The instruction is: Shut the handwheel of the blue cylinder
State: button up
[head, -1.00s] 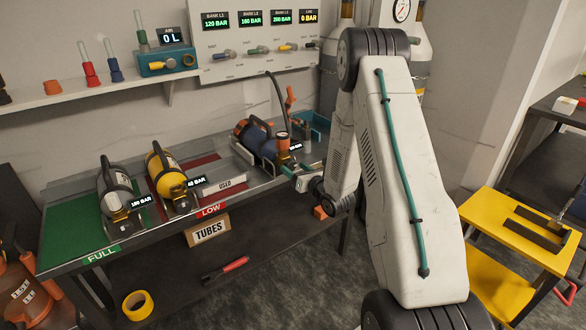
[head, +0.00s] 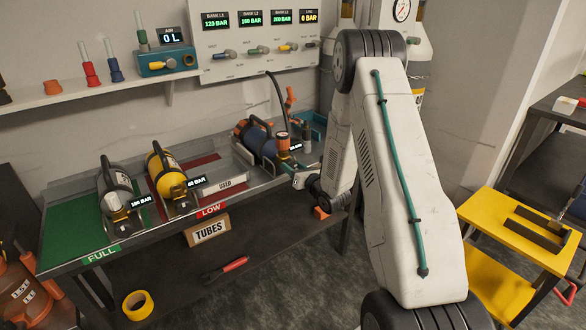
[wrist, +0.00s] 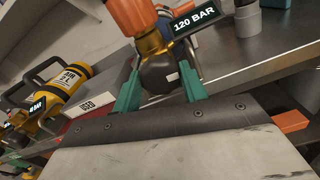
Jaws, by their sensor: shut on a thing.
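The blue cylinder (head: 262,141) lies on the bench at its right part, with a dark carry frame over it and an orange and brass fitting at its valve end. Its dark round handwheel (wrist: 160,74) sits between the two green fingers of my gripper (wrist: 160,88) in the wrist view, below the brass valve body. My gripper is shut on the handwheel. In the head view my gripper (head: 290,167) is small at the bench's front edge, and the handwheel is hidden there. A display reading 120 BAR (wrist: 194,19) is beside the valve.
A black hose (head: 277,95) rises from the orange fitting. Two other cylinders, yellow (head: 163,165) and white (head: 117,184), lie to the left. A yellow cart (head: 506,240) stands right.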

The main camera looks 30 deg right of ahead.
jog(key=m, duration=0.4)
jog(key=shift+m, duration=0.3)
jog(key=m, duration=0.3)
jog(key=shift+d+m, duration=0.1)
jog(key=shift+m, duration=0.2)
jog(key=m, duration=0.3)
jog(key=shift+m, duration=0.3)
jog(key=m, duration=0.3)
jog(key=shift+f+m, duration=0.1)
jog(key=shift+m, duration=0.2)
jog(key=m, duration=0.7)
jog(key=shift+f, duration=0.1)
jog(key=m, duration=0.7)
jog(key=shift+m, duration=0.3)
jog(key=m, duration=2.3)
jog(key=shift+a, duration=0.3)
jog(key=shift+m, duration=0.3)
